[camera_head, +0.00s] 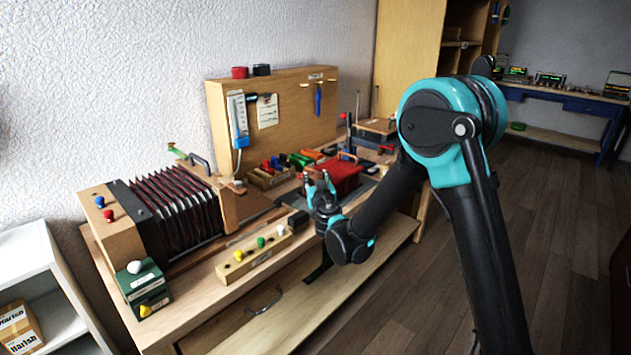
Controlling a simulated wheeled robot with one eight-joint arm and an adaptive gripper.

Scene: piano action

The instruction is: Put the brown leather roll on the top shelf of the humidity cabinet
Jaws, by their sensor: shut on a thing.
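My gripper (318,180) is over the middle of the workbench (222,270), beside a red piece (340,177). Its teal fingertips point up and away from the camera. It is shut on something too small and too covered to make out. I cannot clearly pick out the brown leather roll; a thin brown bar shows just behind the fingertips, but I cannot tell what it is. A tall wooden cabinet (404,48) with open shelves at its right side stands behind the bench; I cannot tell whether it is the humidity cabinet.
A bellows (170,205) and a block with coloured knobs (255,253) stand on the bench's left half. A wooden backboard (285,115) rises at the rear. A white shelf unit (35,260) is at the left. Open floor (545,210) lies to the right.

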